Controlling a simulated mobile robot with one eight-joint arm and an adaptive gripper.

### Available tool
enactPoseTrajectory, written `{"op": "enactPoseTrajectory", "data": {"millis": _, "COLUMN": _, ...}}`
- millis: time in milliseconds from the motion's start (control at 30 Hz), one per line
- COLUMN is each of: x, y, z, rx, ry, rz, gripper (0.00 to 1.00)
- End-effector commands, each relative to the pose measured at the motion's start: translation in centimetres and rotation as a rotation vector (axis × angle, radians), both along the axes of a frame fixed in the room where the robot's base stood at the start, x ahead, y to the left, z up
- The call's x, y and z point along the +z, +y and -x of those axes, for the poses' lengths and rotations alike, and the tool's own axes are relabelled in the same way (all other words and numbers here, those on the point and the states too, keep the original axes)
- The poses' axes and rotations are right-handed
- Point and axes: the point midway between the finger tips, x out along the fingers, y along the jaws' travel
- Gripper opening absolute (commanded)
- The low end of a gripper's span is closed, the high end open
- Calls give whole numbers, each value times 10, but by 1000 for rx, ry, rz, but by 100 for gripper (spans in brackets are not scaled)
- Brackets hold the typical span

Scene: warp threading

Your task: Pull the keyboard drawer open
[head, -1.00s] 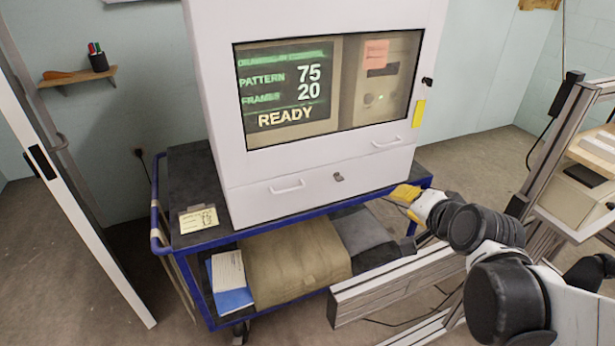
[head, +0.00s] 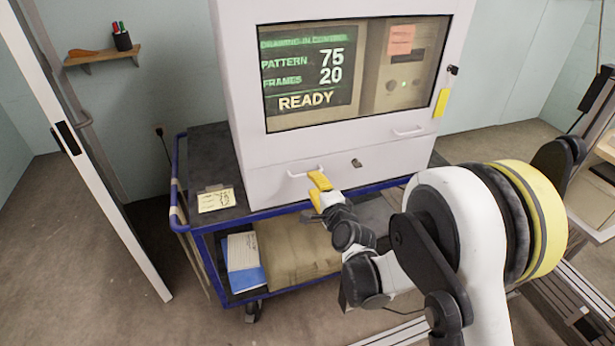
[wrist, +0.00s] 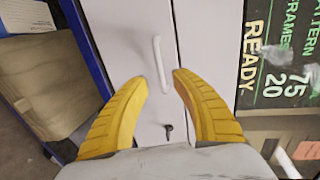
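The keyboard drawer (head: 400,165) is the lower white panel of the cabinet and looks shut. Its white bar handle (head: 305,172) is at the drawer's left part, with a key lock (head: 356,162) to the right. My gripper (head: 318,181) has yellow fingers and is in front of the drawer, just below the handle in the head view. In the wrist view my gripper (wrist: 158,80) is open, with the handle (wrist: 160,62) ahead between the fingertips and the lock (wrist: 168,130) nearer the palm. Nothing is held. I cannot tell the exact gap to the handle.
The cabinet stands on a blue-framed cart (head: 285,208). A second handle (head: 408,131) is on the panel under the screen (head: 355,75). A note (head: 216,200) lies on the cart top. The lower shelf holds a folded tan cloth (head: 295,250) and papers (head: 243,265). A metal frame is at right.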

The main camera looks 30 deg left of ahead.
Motion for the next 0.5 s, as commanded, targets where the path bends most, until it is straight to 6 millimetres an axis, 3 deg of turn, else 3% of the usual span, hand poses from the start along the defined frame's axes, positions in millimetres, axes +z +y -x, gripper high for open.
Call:
{"op": "enactPoseTrajectory", "data": {"millis": 200, "x": -11, "y": 32, "z": -27, "rx": 0, "ry": -1, "rz": 1, "gripper": 31}}
{"op": "enactPoseTrajectory", "data": {"millis": 500, "x": -14, "y": 49, "z": -42, "rx": 0, "ry": -1, "rz": 1, "gripper": 31}}
